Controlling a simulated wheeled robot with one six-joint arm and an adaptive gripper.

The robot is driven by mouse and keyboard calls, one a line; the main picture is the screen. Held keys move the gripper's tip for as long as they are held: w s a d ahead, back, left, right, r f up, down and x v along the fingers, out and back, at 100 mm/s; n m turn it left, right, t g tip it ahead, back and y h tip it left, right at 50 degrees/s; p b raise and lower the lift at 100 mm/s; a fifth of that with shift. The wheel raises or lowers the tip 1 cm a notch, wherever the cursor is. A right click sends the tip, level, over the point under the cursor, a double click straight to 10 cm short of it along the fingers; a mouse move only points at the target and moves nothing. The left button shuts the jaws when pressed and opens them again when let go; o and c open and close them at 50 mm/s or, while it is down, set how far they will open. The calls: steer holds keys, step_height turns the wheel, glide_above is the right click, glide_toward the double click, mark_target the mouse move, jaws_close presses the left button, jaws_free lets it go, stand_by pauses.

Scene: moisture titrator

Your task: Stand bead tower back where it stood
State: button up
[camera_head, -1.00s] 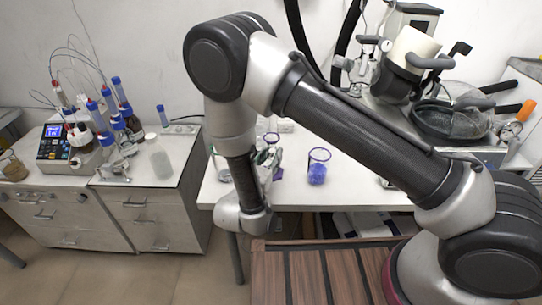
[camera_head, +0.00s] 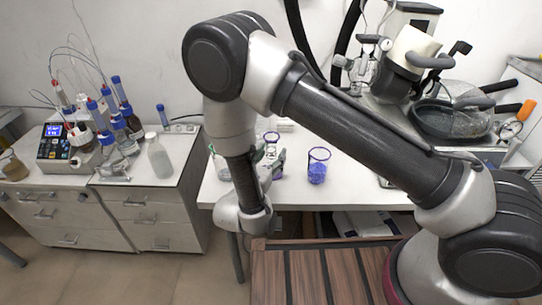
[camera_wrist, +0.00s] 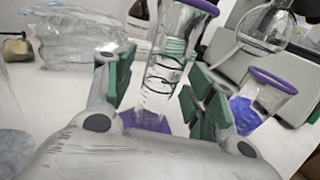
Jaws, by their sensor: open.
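A clear glass cylinder with a purple rim and purple foot (camera_wrist: 172,62) stands between my gripper's fingers in the wrist view. In the head view my gripper (camera_head: 276,163) is low over the white table. A second purple-rimmed glass with blue-violet contents (camera_head: 317,172) stands to the right; it also shows in the wrist view (camera_wrist: 250,110). I cannot tell which is the bead tower.
The white table (camera_head: 360,185) is clear right of the second glass. A titrator (camera_head: 58,150) with bottles and tubing stands on the left cabinet, near a glass bottle (camera_head: 159,160). A clear glass vessel (camera_wrist: 80,40) lies at the wrist view's upper left.

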steer(key=shift+v, duration=1.55)
steer(key=shift+s+a+f, duration=0.25)
steer(key=shift+s+a, duration=0.05)
steer(key=shift+s, duration=0.45)
steer(key=shift+v, duration=1.2)
steer(key=shift+d, duration=0.1)
steer(key=shift+w, duration=0.15)
steer(key=shift+w+a+f, duration=0.1)
steer(key=shift+w+a, duration=0.1)
steer(key=shift+w, duration=0.2)
steer(key=shift+w+a, duration=0.15)
steer(key=shift+w, duration=0.05)
steer(key=shift+w+r, duration=0.45)
steer(key=shift+w, duration=0.35)
